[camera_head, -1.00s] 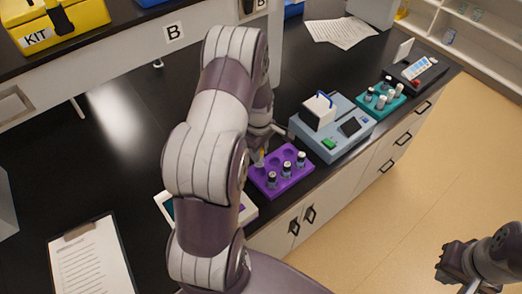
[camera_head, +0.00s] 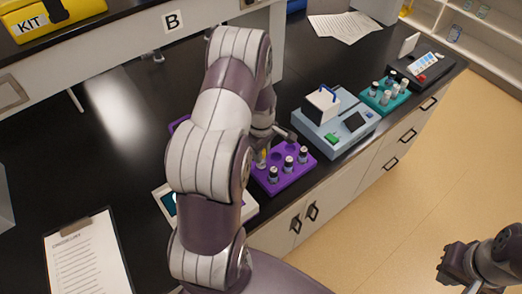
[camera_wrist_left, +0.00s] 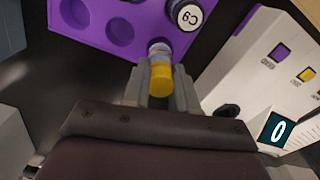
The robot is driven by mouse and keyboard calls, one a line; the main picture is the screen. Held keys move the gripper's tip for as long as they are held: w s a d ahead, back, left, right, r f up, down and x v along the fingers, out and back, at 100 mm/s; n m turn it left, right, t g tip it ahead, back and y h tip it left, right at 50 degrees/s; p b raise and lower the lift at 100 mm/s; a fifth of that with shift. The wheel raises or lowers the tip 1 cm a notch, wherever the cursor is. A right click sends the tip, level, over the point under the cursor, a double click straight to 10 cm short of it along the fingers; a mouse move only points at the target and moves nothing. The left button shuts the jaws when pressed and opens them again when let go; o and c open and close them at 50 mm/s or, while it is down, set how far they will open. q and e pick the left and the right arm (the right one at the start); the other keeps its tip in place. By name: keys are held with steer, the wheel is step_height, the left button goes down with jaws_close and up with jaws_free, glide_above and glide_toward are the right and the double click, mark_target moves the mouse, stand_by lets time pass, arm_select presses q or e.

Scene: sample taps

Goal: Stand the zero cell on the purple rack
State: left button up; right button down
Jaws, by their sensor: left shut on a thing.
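In the left wrist view the rack (camera_wrist_left: 125,32) fills the top, with one vial cap marked C9 (camera_wrist_left: 189,16). My left gripper (camera_wrist_left: 161,88) is shut on a yellow-capped cell (camera_wrist_left: 161,77). The cell's clear end points at the rack's edge; I cannot tell whether it sits in a hole. In the head view my left arm hides most of this gripper (camera_head: 264,152). My right gripper (camera_head: 455,263) hangs over the floor, jaws unclear.
A white meter (camera_wrist_left: 250,75) with coloured buttons and a display reading 0 lies beside the rack. A blue-grey instrument (camera_head: 335,125) and a teal vial rack (camera_head: 386,98) stand to the right. A clipboard (camera_head: 88,255) lies at the front left.

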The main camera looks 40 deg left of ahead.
arm_select(q)
steer(key=shift+f, duration=0.6)
steer(key=shift+b, duration=0.3)
steer(key=shift+f+b, duration=0.45)
steer(key=shift+f, duration=0.35)
steer(key=o, duration=1.6)
steer(key=shift+r, duration=0.1)
